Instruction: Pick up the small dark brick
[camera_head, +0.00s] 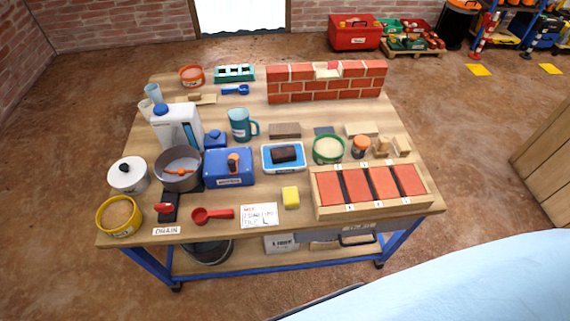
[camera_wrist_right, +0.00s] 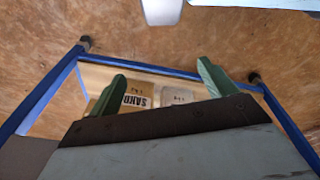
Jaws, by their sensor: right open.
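A small dark brown brick (camera_head: 284,153) lies in a blue-rimmed white tray (camera_head: 269,167) near the middle of the workbench. My right gripper (camera_wrist_right: 162,86) shows only in the right wrist view. Its two green fingers are wide apart with nothing between them; beyond them is the bench's lower shelf. The brick is not in that wrist view. My left gripper is in neither view.
A brick wall section (camera_head: 327,83) stands at the back of the workbench. A blue box (camera_head: 229,168) is left of the tray, a green-rimmed bowl (camera_head: 328,150) right. A wooden frame with red panels (camera_head: 330,209) and a yellow sponge (camera_head: 290,197) are in front.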

